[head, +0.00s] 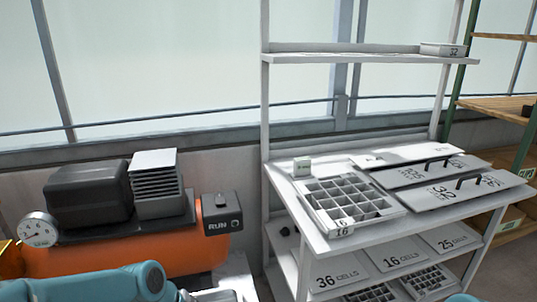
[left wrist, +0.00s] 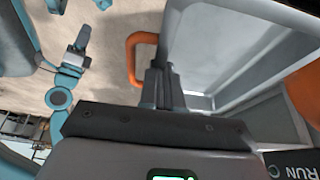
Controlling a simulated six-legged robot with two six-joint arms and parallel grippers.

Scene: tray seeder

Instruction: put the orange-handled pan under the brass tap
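The pan (left wrist: 235,50) fills the upper right of the left wrist view, with a pale grey inside and raised walls. Its orange loop handle (left wrist: 132,55) stands out on the left. My left gripper (left wrist: 160,70) has its fingers close together on the pan's near wall, beside the handle; the exact contact is partly hidden. In the head view my left arm enters at the bottom left, and its fingers are out of frame. The brass tap shows in neither view. My right gripper is not in view.
An orange compressor tank (head: 130,255) carries a black motor (head: 88,192), a gauge (head: 38,230) and a RUN box (head: 221,213). The box also shows in the wrist view (left wrist: 290,165). A white shelf rack (head: 300,215) on the right holds a cell tray (head: 345,203) and plates.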

